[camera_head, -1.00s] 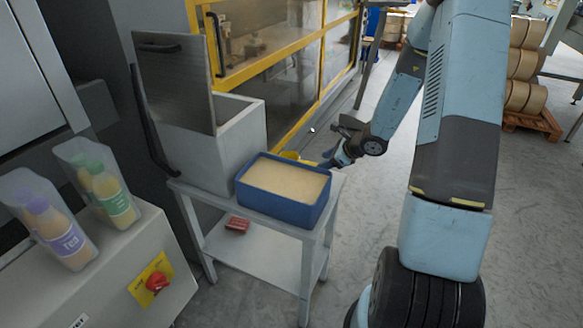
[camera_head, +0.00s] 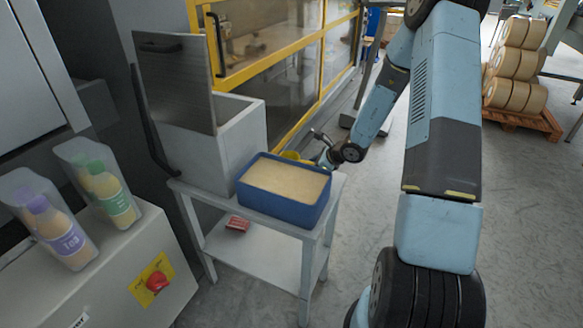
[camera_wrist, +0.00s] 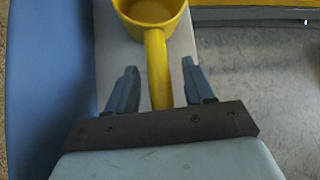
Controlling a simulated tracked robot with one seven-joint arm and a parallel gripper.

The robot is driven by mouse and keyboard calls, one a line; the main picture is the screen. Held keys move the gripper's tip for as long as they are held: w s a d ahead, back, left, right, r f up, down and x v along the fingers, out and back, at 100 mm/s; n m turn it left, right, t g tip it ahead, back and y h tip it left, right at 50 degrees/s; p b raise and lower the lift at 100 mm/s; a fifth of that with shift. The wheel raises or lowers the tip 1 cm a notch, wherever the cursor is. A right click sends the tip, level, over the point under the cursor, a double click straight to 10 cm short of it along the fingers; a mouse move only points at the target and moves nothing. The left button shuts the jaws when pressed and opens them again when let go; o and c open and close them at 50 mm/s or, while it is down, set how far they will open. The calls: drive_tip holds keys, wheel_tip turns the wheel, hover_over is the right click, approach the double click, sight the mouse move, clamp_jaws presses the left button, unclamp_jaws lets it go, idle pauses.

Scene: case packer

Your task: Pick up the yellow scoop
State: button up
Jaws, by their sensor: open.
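The yellow scoop (camera_wrist: 154,45) shows in the wrist view at the top middle, its round cup upward and its handle running down toward me. My gripper (camera_wrist: 158,78) is open, with one finger on each side of the handle and a gap on both sides. In the head view the scoop (camera_head: 292,155) is a small yellow patch behind the blue bin, mostly hidden by it. There my gripper (camera_head: 312,162) is low at the back right corner of the stand, beside the scoop.
A blue bin (camera_head: 282,206) full of pale powder stands on the grey stand (camera_head: 312,231), close to the scoop. A grey box (camera_head: 202,160) with a raised lid is behind it at left. A red object (camera_head: 237,223) lies on the lower shelf. Open floor is at right.

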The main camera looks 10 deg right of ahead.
clamp_jaws()
idle(0.3)
drive_tip(key=shift+r, duration=0.45)
wheel_tip(320, 180, up, 2)
drive_tip(key=shift+w+r, duration=0.1)
drive_tip(key=s+d+r, duration=0.6)
drive_tip(key=s+r, duration=0.4)
drive_tip(key=s, duration=0.2)
drive_tip(key=shift+s+d, duration=0.25)
drive_tip(key=shift+d, duration=0.05)
